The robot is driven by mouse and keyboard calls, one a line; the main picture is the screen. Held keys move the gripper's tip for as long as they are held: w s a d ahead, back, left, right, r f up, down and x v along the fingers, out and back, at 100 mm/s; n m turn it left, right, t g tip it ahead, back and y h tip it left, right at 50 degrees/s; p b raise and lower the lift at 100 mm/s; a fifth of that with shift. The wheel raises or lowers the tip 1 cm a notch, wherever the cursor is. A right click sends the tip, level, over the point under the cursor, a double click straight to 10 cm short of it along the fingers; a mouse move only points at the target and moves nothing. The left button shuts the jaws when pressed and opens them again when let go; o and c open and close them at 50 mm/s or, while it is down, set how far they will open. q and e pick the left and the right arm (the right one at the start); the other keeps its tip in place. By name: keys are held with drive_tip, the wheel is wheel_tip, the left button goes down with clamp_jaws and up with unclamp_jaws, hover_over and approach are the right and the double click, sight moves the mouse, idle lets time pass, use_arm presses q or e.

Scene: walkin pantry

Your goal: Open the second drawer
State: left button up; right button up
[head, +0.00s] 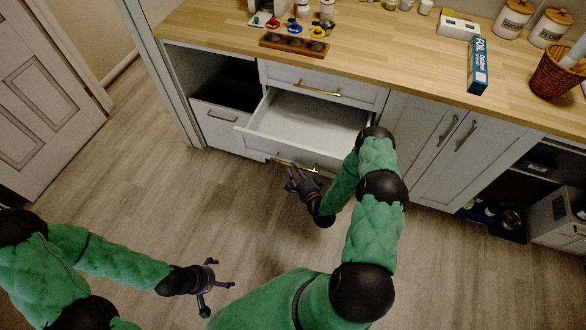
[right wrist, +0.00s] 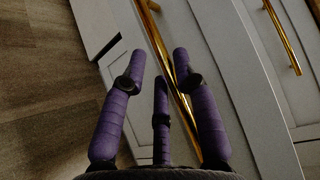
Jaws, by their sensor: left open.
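The second drawer (head: 310,120) is white and empty, and it stands pulled out below the closed top drawer (head: 322,84). Its brass bar handle (head: 282,163) is on the front, and the handle also shows in the right wrist view (right wrist: 155,35). My right gripper (head: 293,172) is at this front, close by the handle. In the right wrist view its purple fingers (right wrist: 158,68) are apart, with the handle running between the outer two; contact cannot be told. My left gripper (head: 222,284) is open and empty over the floor at lower left.
Floor in front is clear.

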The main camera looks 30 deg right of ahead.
drive_tip(key=shift+w+f, duration=0.15)
drive_tip(key=shift+w, duration=0.9)
clamp_jaws()
drive_tip(key=shift+f, duration=0.1)
